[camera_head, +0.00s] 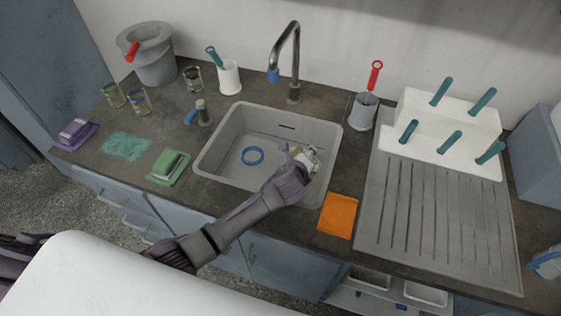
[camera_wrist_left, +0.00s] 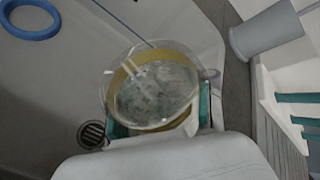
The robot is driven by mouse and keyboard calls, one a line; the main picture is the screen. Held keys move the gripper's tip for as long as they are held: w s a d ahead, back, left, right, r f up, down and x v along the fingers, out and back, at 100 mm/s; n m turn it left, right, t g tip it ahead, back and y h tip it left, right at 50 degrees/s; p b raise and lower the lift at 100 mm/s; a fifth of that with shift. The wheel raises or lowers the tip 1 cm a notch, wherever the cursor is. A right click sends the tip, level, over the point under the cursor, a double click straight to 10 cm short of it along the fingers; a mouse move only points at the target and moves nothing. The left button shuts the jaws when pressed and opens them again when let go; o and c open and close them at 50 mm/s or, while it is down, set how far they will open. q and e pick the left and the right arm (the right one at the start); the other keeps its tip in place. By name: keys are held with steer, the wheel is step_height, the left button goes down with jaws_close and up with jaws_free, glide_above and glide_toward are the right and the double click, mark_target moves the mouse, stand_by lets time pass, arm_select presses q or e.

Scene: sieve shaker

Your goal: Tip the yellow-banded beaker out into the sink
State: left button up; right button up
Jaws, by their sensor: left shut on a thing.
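The yellow-banded beaker (camera_head: 309,153) is clear glass and is held over the right part of the sink (camera_head: 228,135). In the left wrist view the beaker (camera_wrist_left: 152,88) shows its round glass outline, yellow band and greyish, speckled interior; I cannot tell how far it is tilted or whether it holds anything. My left gripper (camera_head: 302,163) is shut on it, with teal finger pads on both sides of the glass in the wrist view (camera_wrist_left: 160,115). The sink drain (camera_wrist_left: 92,134) lies below, left of the beaker in that view. My right gripper is not in view.
A blue ring (camera_head: 252,155) lies on the sink floor. The tap (camera_head: 294,60) stands behind the sink. An orange cloth (camera_head: 338,215), a grey pot with a red-handled brush (camera_head: 363,112) and a white rack (camera_head: 440,125) are to the right. Glass beakers (camera_head: 140,101) stand left.

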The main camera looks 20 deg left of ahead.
mark_target(300, 147)
arm_select(q)
steer(key=shift+r+n+h+b, duration=0.5)
steer(key=shift+n+h+b, duration=0.1)
steer(key=shift+h, duration=0.1)
stand_by(0.7)
steer(key=shift+r+n+h+b, duration=0.4)
steer(key=shift+n+h+b, duration=0.2)
stand_by(1.0)
steer(key=shift+a+r+n+t+h+p, duration=0.35)
steer(key=shift+a+n+t+h+p, duration=0.05)
steer(key=shift+a+n+h+p, duration=0.15)
stand_by(0.8)
steer(key=shift+a+r+n+h, duration=0.15)
steer(key=shift+r+n+h, duration=0.2)
steer(key=shift+n+h, duration=0.2)
stand_by(1.0)
